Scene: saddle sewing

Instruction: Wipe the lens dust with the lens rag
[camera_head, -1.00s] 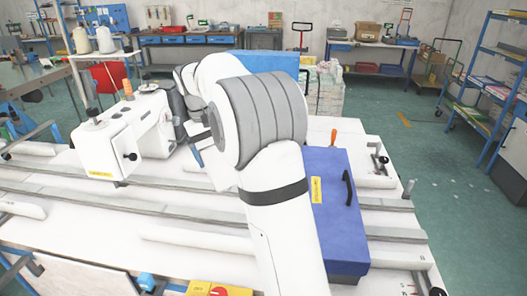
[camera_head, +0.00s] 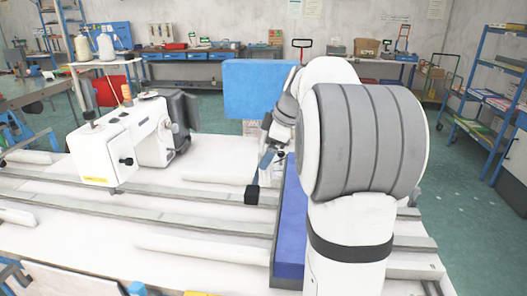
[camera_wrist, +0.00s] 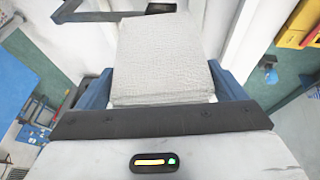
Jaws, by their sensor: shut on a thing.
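A pale, textured pad, which looks like the lens rag (camera_wrist: 165,50), sits between the blue fingers of my gripper (camera_wrist: 165,88) in the wrist view. My gripper is shut on it. In the head view my gripper (camera_head: 268,160) is small and partly hidden by my arm. It is above the white table, to the right of the white sewing machine (camera_head: 122,145) and apart from it. The rag cannot be made out there. I cannot pick out the lens or any dust in either view.
Long grey rails (camera_head: 130,205) cross the white table. A small black block (camera_head: 252,195) is just below my gripper. A large blue box (camera_head: 255,88) stands behind. Table between machine and case is mostly clear.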

